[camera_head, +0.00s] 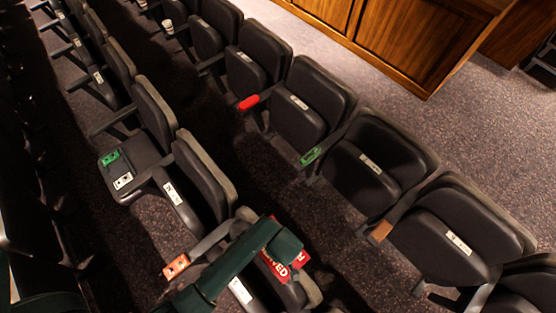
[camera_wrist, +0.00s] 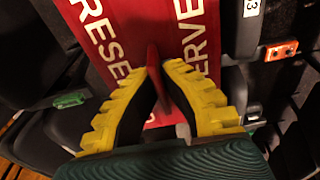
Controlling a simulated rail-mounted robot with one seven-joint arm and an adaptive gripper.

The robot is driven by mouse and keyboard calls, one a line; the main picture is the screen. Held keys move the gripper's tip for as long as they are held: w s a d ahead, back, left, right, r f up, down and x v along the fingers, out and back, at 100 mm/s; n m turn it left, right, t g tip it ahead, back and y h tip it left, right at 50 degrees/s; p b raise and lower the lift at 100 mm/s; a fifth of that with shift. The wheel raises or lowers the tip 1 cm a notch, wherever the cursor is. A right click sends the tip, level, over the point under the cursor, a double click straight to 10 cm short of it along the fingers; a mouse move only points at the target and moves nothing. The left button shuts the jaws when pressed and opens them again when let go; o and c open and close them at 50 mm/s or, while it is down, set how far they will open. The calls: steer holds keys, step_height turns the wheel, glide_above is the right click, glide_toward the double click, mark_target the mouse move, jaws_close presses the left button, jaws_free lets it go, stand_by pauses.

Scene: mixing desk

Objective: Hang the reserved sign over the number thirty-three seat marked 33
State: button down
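The red reserved sign (camera_wrist: 190,30) has white lettering and fills the upper middle of the wrist view, its two lettered faces meeting at a ridge. My gripper (camera_wrist: 160,68) has yellow fingers whose tips close on that ridge. In the head view the sign (camera_head: 283,264) shows partly behind my green arm, at a seat (camera_head: 240,218) in the lower middle. I cannot tell whether the sign touches this seat. A white number label (camera_wrist: 251,8) at the wrist view's top edge shows a 3; its first digit is unclear. The head view's seat labels are too small to read.
Rows of dark folding seats run diagonally. Armrests carry orange (camera_head: 176,266), green (camera_head: 310,155), red (camera_head: 248,103) and brown (camera_head: 381,230) items. A white cup (camera_head: 168,26) stands far back. A wooden panel (camera_head: 415,40) is at the top right, with open carpet (camera_head: 475,120) before it.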

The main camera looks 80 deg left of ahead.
step_height(320, 180, down, 12)
steer(key=b, duration=0.7)
steer(key=shift+r, duration=0.15)
steer(key=c, duration=1.2)
jaws_free()
steer(key=shift+o, duration=0.2)
steer(key=r, duration=0.4)
steer(key=d+r, duration=0.1)
steer(key=r, duration=0.3)
steer(key=w+r, duration=0.1)
steer(key=r, duration=0.3)
steer(key=shift+d, duration=0.15)
